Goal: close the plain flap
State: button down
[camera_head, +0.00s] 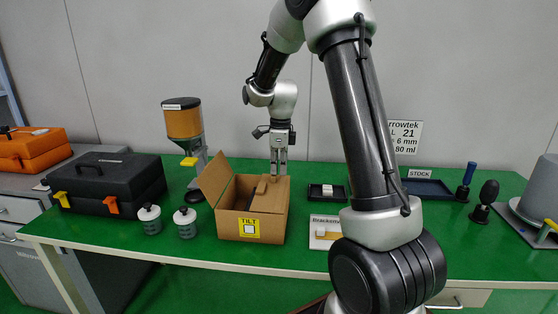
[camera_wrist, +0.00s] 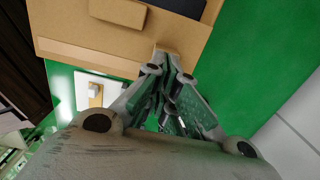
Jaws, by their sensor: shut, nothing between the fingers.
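A cardboard box (camera_head: 265,225) stands on the green table, with a yellow TILT label on its front. Its left flap (camera_head: 214,179) stands up, leaning outward to the left, and bears no marking that I can see. My gripper (camera_head: 279,172) is shut and empty, pointing down at the box's back right. In the wrist view the fingertips (camera_wrist: 172,56) are close to the cardboard edge (camera_wrist: 95,58); I cannot tell whether they touch.
Two small jars (camera_head: 186,222) and a black toolbox (camera_head: 108,184) are left of the box. An orange-topped dispenser (camera_head: 183,122) stands behind left. A small black tray (camera_head: 326,192) and a bracket card (camera_head: 325,231) are to the right. My arm hides part of the table's right side.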

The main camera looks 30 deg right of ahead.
jog(key=shift+f, duration=0.1)
jog(key=shift+a+f, duration=0.15)
jog(key=shift+f, duration=0.3)
jog(key=shift+r, duration=0.1)
